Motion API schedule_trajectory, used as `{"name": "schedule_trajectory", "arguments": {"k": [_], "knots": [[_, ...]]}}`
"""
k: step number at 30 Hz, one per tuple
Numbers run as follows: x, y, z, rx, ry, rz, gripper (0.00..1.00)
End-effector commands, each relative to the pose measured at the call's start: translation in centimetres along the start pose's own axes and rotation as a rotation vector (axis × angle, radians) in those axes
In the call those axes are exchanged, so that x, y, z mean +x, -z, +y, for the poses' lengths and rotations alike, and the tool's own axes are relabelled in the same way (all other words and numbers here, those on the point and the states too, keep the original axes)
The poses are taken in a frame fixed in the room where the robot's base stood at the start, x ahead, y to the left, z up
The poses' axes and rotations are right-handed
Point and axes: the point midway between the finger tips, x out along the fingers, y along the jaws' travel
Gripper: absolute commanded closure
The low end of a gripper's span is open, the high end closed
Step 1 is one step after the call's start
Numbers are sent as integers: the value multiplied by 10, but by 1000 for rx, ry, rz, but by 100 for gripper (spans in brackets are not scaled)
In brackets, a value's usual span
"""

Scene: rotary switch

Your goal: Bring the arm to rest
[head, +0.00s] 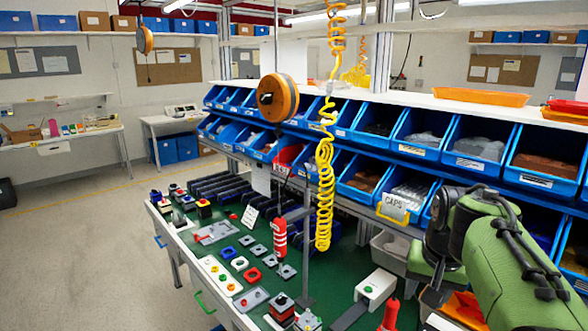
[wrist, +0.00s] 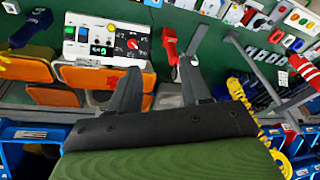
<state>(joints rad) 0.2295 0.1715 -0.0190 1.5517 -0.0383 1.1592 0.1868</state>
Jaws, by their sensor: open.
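My gripper (wrist: 160,68) shows in the wrist view with its two dark fingers apart and nothing between them. A white control panel (wrist: 88,51) lies beyond the fingertips, toward the upper left. It carries a rotary switch (wrist: 132,43) with a red knob, a small display, and several coloured buttons. The fingers appear apart from the panel. In the head view my green arm is folded at the right, in front of the blue bins; the gripper cannot be made out there.
Blue bins (head: 415,133) line the back of the green bench (head: 340,280). A yellow coiled hose (head: 324,195) hangs over the bench. A red-handled tool (wrist: 169,45) stands right of the panel. Orange bins (wrist: 30,68) lie left of it. The floor (head: 80,240) at left is clear.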

Motion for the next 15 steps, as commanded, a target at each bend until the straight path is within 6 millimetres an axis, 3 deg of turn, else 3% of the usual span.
{"name": "schedule_trajectory", "arguments": {"k": [3, 6, 12, 15], "knots": [[-30, -56, -11, -91, 26, 54, 53], [-42, -106, -14, -166, 46, 98, 53], [-39, -201, -6, -308, 81, 181, 53], [-29, -232, 0, -357, 92, 209, 53]]}}
